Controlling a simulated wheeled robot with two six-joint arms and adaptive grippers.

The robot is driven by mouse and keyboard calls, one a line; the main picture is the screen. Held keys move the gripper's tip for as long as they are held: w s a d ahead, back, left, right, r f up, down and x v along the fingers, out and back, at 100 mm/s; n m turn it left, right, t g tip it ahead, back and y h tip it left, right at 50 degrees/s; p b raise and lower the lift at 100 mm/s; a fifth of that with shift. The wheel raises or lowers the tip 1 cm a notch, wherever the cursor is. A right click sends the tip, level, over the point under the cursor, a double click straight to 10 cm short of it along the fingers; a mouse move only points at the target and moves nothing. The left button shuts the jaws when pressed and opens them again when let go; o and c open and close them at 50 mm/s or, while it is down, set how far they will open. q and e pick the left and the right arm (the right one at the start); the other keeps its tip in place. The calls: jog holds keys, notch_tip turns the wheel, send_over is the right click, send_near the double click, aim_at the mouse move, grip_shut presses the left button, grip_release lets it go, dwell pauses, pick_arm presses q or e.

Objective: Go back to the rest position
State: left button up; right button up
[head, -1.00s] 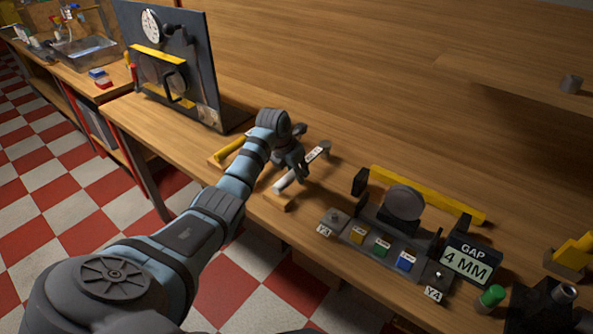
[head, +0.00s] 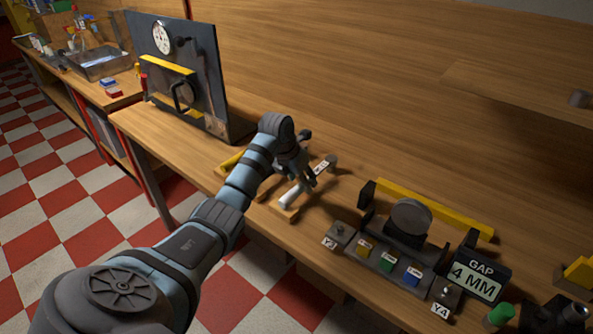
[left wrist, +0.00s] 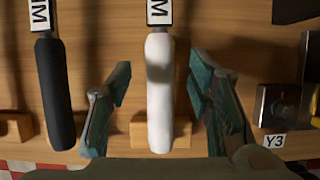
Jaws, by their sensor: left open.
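My left gripper (head: 303,178) is open over the bench, above a white-handled tool (head: 292,197) with a white label. In the left wrist view the open fingers (left wrist: 159,72) stand on either side of the white handle (left wrist: 159,105), with gaps between. The handle lies on a wooden rest (left wrist: 183,133). A black-handled tool (left wrist: 57,95) lies parallel to it on the left, outside the fingers; my arm hides it in the head view. My right gripper is not in view.
A fixture with a round disc (head: 411,216), coloured blocks and a "GAP 4 MM" sign (head: 477,280) stands right of the gripper. A dark upright panel (head: 205,60) with a dial stands at the back left.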

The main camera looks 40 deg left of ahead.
pick_arm(q)
jog(key=v, duration=0.9)
